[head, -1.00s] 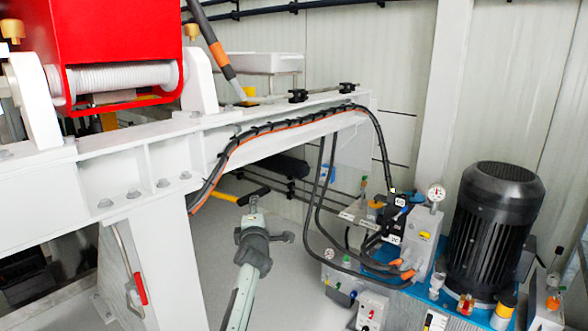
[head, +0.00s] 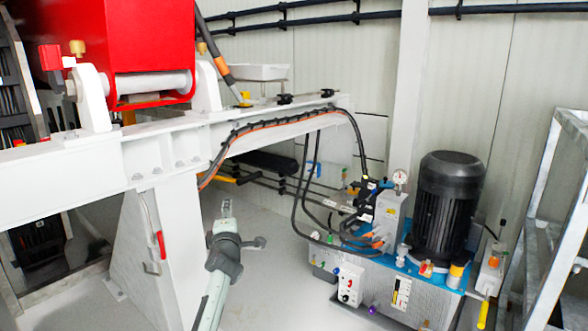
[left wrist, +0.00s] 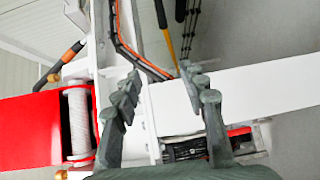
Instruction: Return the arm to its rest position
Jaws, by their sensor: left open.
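My left arm (head: 213,290) rises from the bottom of the head view, left of centre, in front of the floor and below the white beam. Its grey upper part ends near the underside of the beam in the picture; I cannot make out the fingers there. In the left wrist view my left gripper (left wrist: 162,92) has its two dark fingers wide apart, with nothing between them. Behind them lie the white beam, cables and red housing. My right gripper is not in view.
A white beam (head: 75,178) with a red winch housing (head: 120,45) fills the left. A pump unit with a black motor (head: 447,208), hoses and a gauge stands right of my arm. A grey metal frame (head: 540,200) is at the far right. Grey floor (head: 265,290) is clear between.

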